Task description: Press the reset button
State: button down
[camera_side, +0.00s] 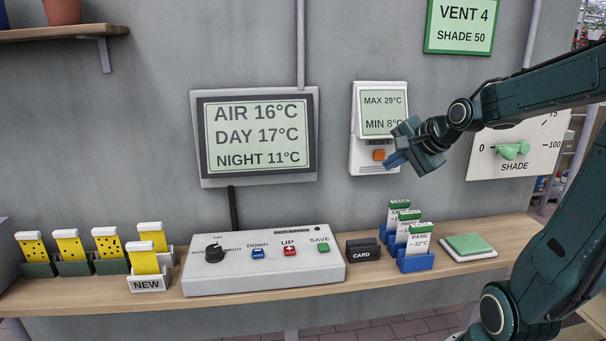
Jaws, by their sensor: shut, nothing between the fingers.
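The reset button (379,155) is an orange square under the RESET label, low on the white max/min thermometer unit (361,168) on the grey wall. The unit's screen (383,111) reads MAX 29°C and MIN 8°C, its right part partly covered by my gripper. My gripper (393,161) is shut and empty. Its blue-tipped fingers are just right of the button in the picture. Whether the tips touch the button or stand off from it cannot be told from this angle.
Below on the wooden shelf (480,270) stand a control box (264,275), a CARD holder (362,249), plant labels in blue holders (416,263) and a green pad (469,244). A shade lever (512,150) sits on the wall to the right, behind my arm. A big display (254,134) hangs left.

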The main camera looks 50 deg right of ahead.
aim_at(378, 161)
jog(key=shift+w+d, duration=0.7)
jog(key=shift+w+d, duration=0.6)
dwell(3.0)
jog(key=shift+s+a, duration=0.1)
jog(key=shift+s, duration=0.05)
dwell(0.3)
jog(key=shift+s+a, duration=0.45)
jog(key=shift+a, duration=0.05)
jog(key=shift+s, duration=0.1)
jog(key=shift+s+a, duration=1.7)
jog(key=shift+a, duration=0.1)
